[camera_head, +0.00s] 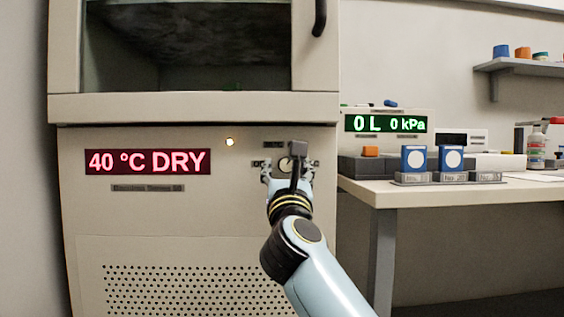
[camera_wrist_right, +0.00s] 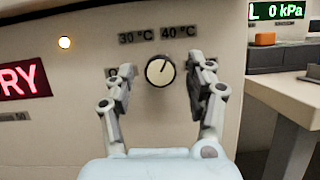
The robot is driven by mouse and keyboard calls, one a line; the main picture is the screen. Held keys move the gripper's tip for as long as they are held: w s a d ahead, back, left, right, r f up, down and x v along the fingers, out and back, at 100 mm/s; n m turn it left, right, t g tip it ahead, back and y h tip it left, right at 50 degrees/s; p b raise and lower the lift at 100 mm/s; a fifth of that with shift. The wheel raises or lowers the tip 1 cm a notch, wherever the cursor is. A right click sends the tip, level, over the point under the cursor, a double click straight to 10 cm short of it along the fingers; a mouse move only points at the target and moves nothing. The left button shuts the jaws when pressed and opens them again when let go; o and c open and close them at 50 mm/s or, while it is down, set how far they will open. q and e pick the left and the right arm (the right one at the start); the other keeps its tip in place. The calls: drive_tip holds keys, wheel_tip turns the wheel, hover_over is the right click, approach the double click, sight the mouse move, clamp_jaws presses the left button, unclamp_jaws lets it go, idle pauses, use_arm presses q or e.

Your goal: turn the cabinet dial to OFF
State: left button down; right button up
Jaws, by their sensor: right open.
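The cabinet dial (camera_wrist_right: 160,71) is a round white knob with a dark pointer line, on the cabinet front. Its line points up and to the right, toward the 40 °C label (camera_wrist_right: 178,32). The 30 °C label (camera_wrist_right: 132,38) is at its upper left. A label at the dial's left is mostly hidden by a finger, so I cannot read it. My right gripper (camera_head: 287,172) is open in front of the dial. In the right wrist view its fingers stand on either side of the knob, apart from it. My left gripper is not in view.
A small lamp (camera_head: 230,142) glows above the panel. At the right, a bench (camera_head: 440,190) carries blue-faced blocks and a green display (camera_head: 386,123). A door handle (camera_head: 319,17) is above the dial.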

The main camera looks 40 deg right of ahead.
drive_tip(key=shift+w+d, duration=0.15)
clamp_jaws()
drive_tip(key=shift+r, duration=0.1)
drive_tip(key=shift+p, duration=0.3)
